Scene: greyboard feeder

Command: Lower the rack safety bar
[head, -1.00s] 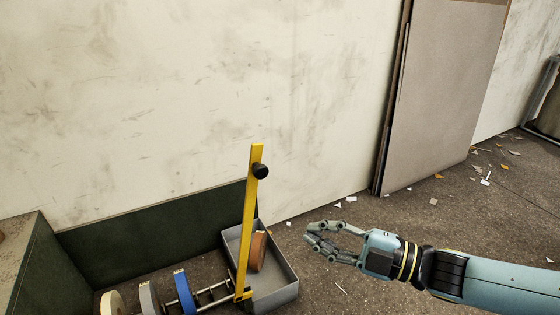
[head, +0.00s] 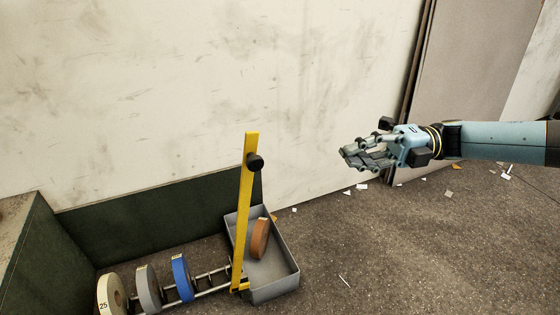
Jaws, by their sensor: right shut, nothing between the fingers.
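The yellow safety bar (head: 245,205) stands nearly upright, tilted slightly, with a black knob (head: 255,162) near its top. Its lower end meets a yellow bracket (head: 240,286) at the end of the rack rod (head: 209,278). My right gripper (head: 346,156) is shut and empty. It is to the right of the bar, at about the height of the knob in the picture, and apart from it. My left gripper is not in view.
The rack rod carries a blue disc (head: 182,278), a grey disc (head: 149,289) and a cream disc (head: 112,294). A grey tray (head: 286,262) behind the bar holds a brown disc (head: 260,239). A dark green panel (head: 150,222) stands behind. Grey boards (head: 470,75) lean on the wall.

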